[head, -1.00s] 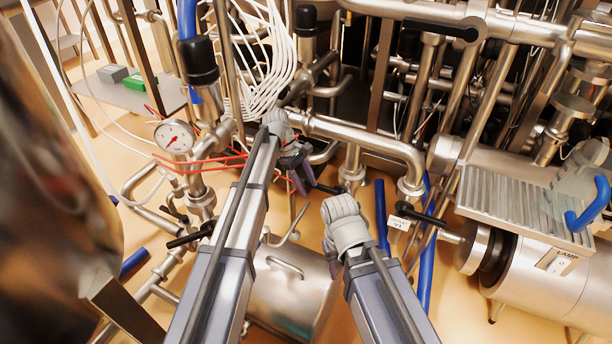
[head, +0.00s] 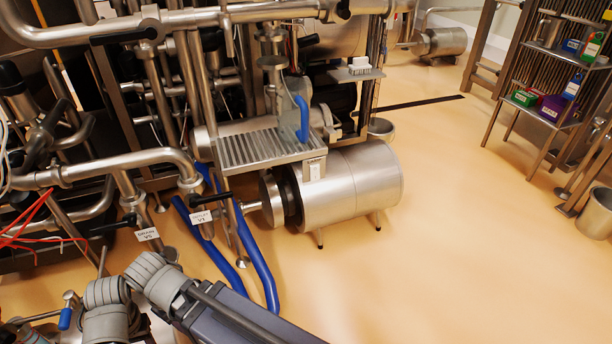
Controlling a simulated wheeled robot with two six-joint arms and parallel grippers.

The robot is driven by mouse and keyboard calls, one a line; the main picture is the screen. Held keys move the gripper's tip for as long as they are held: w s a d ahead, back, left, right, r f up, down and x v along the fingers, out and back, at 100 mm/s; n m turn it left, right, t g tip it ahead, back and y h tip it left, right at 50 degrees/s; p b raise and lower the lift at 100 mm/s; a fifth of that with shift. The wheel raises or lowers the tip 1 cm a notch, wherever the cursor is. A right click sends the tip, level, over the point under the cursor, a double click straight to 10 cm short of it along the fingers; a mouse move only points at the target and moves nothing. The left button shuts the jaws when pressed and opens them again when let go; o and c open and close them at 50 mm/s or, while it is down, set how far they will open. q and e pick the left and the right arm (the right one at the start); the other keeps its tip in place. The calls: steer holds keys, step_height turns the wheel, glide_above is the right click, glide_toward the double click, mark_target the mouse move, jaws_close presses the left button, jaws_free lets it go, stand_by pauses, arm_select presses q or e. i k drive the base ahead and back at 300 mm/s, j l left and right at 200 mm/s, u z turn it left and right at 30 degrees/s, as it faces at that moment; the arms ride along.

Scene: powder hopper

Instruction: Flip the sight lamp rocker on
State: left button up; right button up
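The sight lamp rocker plate (head: 315,168) is a small pale plate at the front right corner of the ribbed metal step (head: 262,149), just above the horizontal steel cylinder (head: 352,186). It is too small here to tell which way the rocker is tipped. Grey joints and a dark link of my arms show at the lower left, well short of the plate. Neither of my grippers can be made out in the head view.
A blue curved handle (head: 302,120) rises from the step. Blue hoses (head: 258,258) run down to the floor left of the cylinder. Pipes and valves crowd the left. The orange floor (head: 450,230) is open on the right, up to a shelf rack (head: 545,60).

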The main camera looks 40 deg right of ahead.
mark_target(315, 170)
steer(key=z, duration=1.3)
steer(key=i+j+z, duration=0.2)
steer(key=i+z, duration=0.25)
steer(key=j, duration=0.15)
steer(key=i, duration=0.05)
